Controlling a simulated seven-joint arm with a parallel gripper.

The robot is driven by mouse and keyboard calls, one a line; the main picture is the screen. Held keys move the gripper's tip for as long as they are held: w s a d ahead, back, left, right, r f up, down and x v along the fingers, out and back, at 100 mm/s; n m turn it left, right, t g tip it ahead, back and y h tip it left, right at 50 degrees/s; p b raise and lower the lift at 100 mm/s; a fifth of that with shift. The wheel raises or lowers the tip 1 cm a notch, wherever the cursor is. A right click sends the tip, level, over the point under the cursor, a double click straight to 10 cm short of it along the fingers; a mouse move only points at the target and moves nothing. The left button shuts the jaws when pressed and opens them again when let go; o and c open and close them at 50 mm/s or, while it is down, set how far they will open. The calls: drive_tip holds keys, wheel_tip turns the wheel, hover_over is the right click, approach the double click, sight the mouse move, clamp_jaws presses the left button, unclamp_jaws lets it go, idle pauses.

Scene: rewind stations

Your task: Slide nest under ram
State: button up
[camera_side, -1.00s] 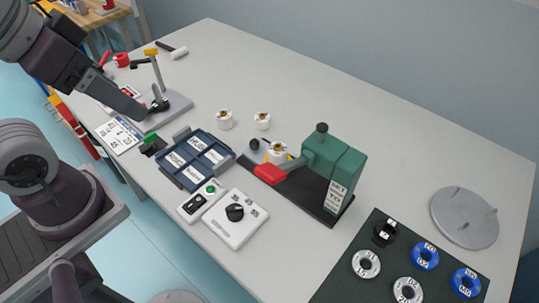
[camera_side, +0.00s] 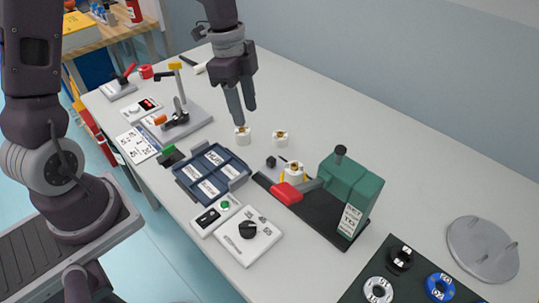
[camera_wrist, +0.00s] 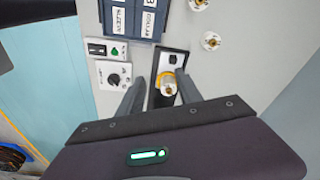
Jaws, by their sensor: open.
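The nest (camera_side: 292,179) is yellow and holds a white cylinder with a brass centre (camera_side: 295,170). It sits at the left end of the press's black base (camera_side: 318,208), out from under the green ram head (camera_side: 350,185). A dark knob (camera_side: 271,162) stands beside the nest, and a red handle (camera_side: 286,193) reaches out in front of it. My gripper (camera_side: 243,115) is open, empty and pointing down over the table, left of and above the nest. In the wrist view the nest (camera_wrist: 167,77) appears between the open fingers (camera_wrist: 160,76), well below them. The ram is hidden there.
Two loose white cylinders (camera_side: 242,136) (camera_side: 280,137) stand behind the nest. A blue tray (camera_side: 238,178), a green-button box (camera_side: 213,214) and a dial box (camera_side: 247,237) lie in front and left. A dark mat with spools (camera_side: 352,292) is at right.

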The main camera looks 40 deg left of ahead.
sight(270, 157)
drive_tip(key=w+f+m+h, duration=0.1)
drive_tip(key=f, duration=0.4)
drive_tip(key=w+d+f+m+h, duration=0.1)
drive_tip(key=w+f+m, duration=0.1)
drive_tip(key=f, duration=0.4)
drive_tip(key=w+d+f+m+h, duration=0.1)
drive_tip(key=w+f, duration=0.1)
drive_tip(key=f, duration=0.4)
drive_tip(key=shift+d+g, duration=0.15)
drive_tip(key=shift+g, duration=0.25)
clamp_jaws()
drive_tip(key=shift+w, duration=0.1)
